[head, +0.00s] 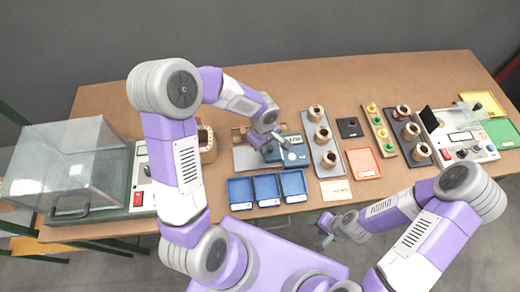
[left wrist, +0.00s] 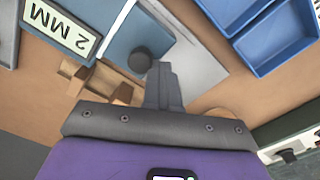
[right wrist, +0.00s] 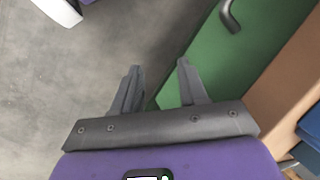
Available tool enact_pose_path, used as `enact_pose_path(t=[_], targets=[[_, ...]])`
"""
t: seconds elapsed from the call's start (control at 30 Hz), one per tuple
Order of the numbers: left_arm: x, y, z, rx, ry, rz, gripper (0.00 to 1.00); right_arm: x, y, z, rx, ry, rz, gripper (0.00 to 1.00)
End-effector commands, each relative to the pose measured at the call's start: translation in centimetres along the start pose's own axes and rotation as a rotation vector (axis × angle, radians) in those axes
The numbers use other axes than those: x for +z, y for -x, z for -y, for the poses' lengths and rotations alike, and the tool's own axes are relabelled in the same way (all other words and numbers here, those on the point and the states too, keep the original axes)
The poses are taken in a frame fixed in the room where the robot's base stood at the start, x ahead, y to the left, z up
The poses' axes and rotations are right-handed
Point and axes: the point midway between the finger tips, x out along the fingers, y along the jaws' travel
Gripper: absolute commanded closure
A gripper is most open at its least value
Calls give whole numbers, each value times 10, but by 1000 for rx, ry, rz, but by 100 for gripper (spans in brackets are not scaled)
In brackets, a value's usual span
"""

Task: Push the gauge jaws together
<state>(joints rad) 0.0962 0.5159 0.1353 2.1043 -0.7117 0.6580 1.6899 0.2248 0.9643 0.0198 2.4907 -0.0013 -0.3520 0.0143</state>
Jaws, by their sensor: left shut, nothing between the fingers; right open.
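The gauge is a blue box (head: 287,156) on the table with a light display; in the left wrist view its blue body (left wrist: 122,36) shows a display reading "2 MM" (left wrist: 62,28) and a round black knob (left wrist: 142,61). A flat grey plate (left wrist: 188,58) adjoins it. I cannot make out the separate jaws clearly. My left gripper (head: 276,140) is over the gauge, shut and empty; in the left wrist view its closed fingers (left wrist: 162,82) point toward the knob, contact unclear. My right gripper (head: 325,230) is open and empty, in front of the table's front edge.
Three blue trays (head: 267,190) stand in front of the gauge. A grey rack with copper coils (head: 322,135) is just right of it. A brown wooden holder (head: 240,134) lies behind it. A clear-lidded box (head: 70,165) fills the left end. In the right wrist view a green panel (right wrist: 225,70) is close.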

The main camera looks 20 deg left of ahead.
Motion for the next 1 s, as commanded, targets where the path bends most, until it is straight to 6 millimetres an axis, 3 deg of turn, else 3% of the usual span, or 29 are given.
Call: enact_pose_path(t=[0.03, 0.33, 1.0], targets=[[-2, -10, 1, 4, 1, -2, 100, 0, -12, -4, 0, 0, 0, 57], [-5, -5, 7, -1, 3, -3, 100, 0, -9, -3, 0, 0, 0, 57], [-8, 64, 9, -4, 5, -4, 100, 1, 32, 12, 0, 0, 0, 57]])
